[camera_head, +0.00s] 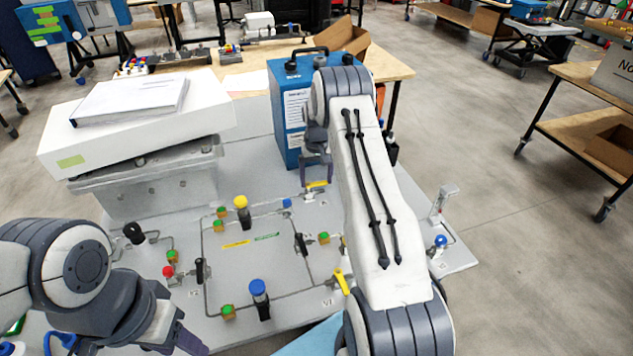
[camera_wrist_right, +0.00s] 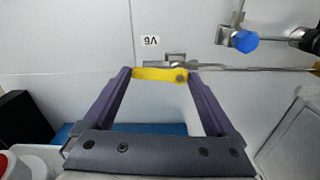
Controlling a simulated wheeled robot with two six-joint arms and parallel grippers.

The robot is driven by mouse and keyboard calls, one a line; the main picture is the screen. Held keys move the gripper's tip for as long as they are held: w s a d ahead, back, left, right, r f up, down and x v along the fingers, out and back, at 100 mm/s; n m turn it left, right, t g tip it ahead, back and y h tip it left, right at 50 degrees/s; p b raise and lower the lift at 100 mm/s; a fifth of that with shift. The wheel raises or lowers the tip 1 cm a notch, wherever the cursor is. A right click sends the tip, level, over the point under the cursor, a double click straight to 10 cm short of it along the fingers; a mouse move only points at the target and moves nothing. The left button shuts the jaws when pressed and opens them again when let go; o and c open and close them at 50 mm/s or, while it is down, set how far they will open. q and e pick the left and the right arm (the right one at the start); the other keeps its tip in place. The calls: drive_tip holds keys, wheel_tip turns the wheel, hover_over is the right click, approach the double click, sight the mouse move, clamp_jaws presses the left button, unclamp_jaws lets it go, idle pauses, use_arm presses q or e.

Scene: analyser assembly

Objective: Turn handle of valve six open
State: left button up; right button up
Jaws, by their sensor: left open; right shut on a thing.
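The yellow handle of valve six (camera_head: 316,184) is on the panel at the foot of the blue box. In the right wrist view the yellow handle (camera_wrist_right: 158,74) lies crosswise between the fingers, beside an upside-down V6 label (camera_wrist_right: 150,41). My right gripper (camera_head: 317,177) reaches down to it and is shut on the handle; it also shows in the right wrist view (camera_wrist_right: 157,78), with a fingertip at each end of the handle. My left gripper (camera_head: 186,340) is low at the front left, open and away from valve six; its fingers are partly cut off.
A blue box (camera_head: 281,115) stands right behind valve six. Another yellow handle (camera_head: 341,281), near a VI label, is closer to the front. A blue knob (camera_wrist_right: 244,41) and pipe lie near the handle. A white unit (camera_head: 130,130) stands at the left.

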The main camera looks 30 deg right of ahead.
drive_tip(key=shift+w+n, duration=0.25)
drive_tip(key=shift+n, duration=0.25)
drive_tip(key=shift+r, duration=0.1)
drive_tip(key=o, duration=1)
drive_tip(key=shift+o, duration=0.2)
wheel_tip(320, 180, up, 10)
drive_tip(key=b, duration=0.2)
drive_tip(key=shift+r, duration=0.25)
